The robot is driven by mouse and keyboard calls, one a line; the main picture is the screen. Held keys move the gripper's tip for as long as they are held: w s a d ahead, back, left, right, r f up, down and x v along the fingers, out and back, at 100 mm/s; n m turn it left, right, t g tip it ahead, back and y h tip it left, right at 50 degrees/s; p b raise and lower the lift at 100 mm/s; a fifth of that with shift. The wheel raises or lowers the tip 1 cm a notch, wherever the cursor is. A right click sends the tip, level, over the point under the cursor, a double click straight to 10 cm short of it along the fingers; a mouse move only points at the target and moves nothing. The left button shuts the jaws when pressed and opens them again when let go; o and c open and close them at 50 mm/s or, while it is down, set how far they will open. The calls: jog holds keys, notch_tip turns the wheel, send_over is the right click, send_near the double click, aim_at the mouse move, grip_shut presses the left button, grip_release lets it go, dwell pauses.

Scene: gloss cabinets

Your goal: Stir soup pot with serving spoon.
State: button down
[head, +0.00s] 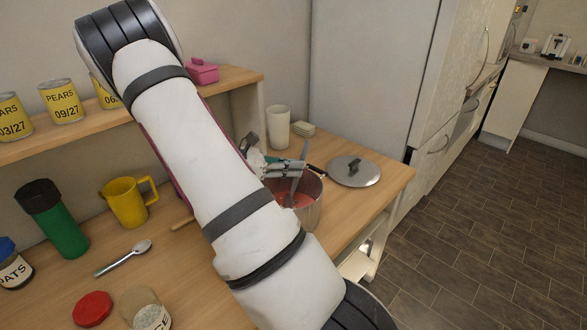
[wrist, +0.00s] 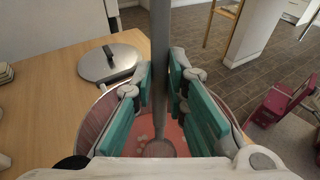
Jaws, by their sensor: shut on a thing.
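The soup pot (head: 312,212) stands on the wooden counter, uncovered, with red soup inside. My gripper (head: 284,170) is over the pot, partly hidden behind my arm in the head view. In the wrist view its teal fingers (wrist: 160,95) are shut on the grey handle of the serving spoon (wrist: 160,40). The spoon stands nearly upright, and its round end is down inside the pot at the red soup (wrist: 176,134). I cannot tell how deep it reaches. Pale bits show in the soup beside it.
The pot lid (head: 354,171) lies on the counter behind the pot, near a white cup (head: 278,128). A smaller spoon (head: 122,258), yellow mug (head: 125,203), green flask (head: 55,220) and jars stand or lie at left. The counter's right edge is close to the pot.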

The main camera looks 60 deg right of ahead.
dwell(0.4)
jog(key=shift+r+p+x, duration=0.15)
jog(key=shift+p+x, duration=0.1)
jog(key=shift+x, duration=0.4)
jog(key=shift+r+p+x, duration=0.15)
jog(key=shift+p+x, duration=0.1)
jog(key=shift+x, duration=0.45)
jog(key=shift+v, duration=1.3)
notch_tip(320, 180, up, 14)
jog(key=p, duration=0.7)
jog(key=shift+p, duration=0.35)
jog(key=shift+r, duration=0.1)
